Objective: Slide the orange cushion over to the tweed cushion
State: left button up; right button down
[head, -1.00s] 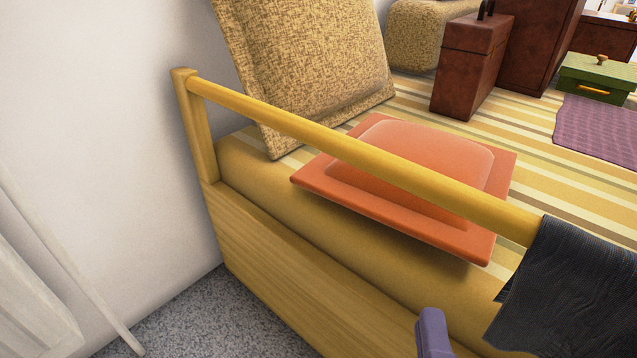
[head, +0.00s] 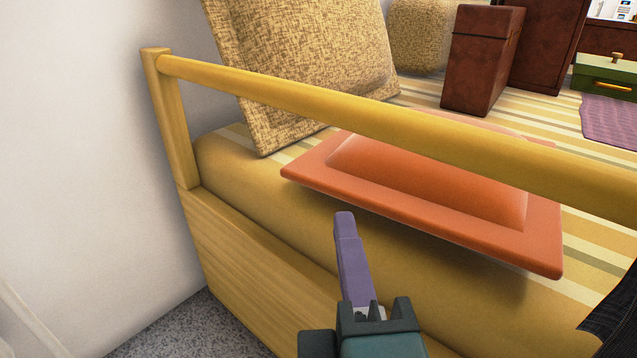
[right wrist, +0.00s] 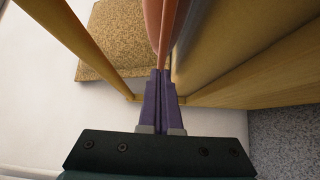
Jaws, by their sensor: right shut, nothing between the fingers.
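The orange cushion (head: 430,187) lies flat on the striped bed, behind and below the wooden rail. Its near edge reaches over the mattress side. The tweed cushion (head: 305,65) leans upright against the wall, just beyond the orange one's far left corner; it also shows in the right wrist view (right wrist: 118,42). My right gripper (head: 344,222) is shut and empty, in front of the mattress side and below the orange cushion's near edge. In the right wrist view its purple fingers (right wrist: 161,78) are together, with the orange cushion (right wrist: 153,20) ahead of them. My left gripper is not in view.
The wooden rail (head: 300,102) runs across above the orange cushion, ending at a post (head: 172,120) by the wall. Brown boxes (head: 481,60), a green box (head: 605,80) and a purple cloth (head: 608,120) are farther back. A dark cloth (head: 612,315) hangs at right.

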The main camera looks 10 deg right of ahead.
aim_at(386, 211)
jog(key=shift+w+d, duration=0.3)
jog(key=shift+d, duration=0.25)
jog(key=shift+w+d, duration=0.25)
jog(key=shift+d, duration=0.3)
jog(key=shift+w+d, duration=0.1)
jog(key=shift+w, duration=0.05)
jog(key=shift+w+d, duration=0.9)
jog(key=shift+d, duration=0.3)
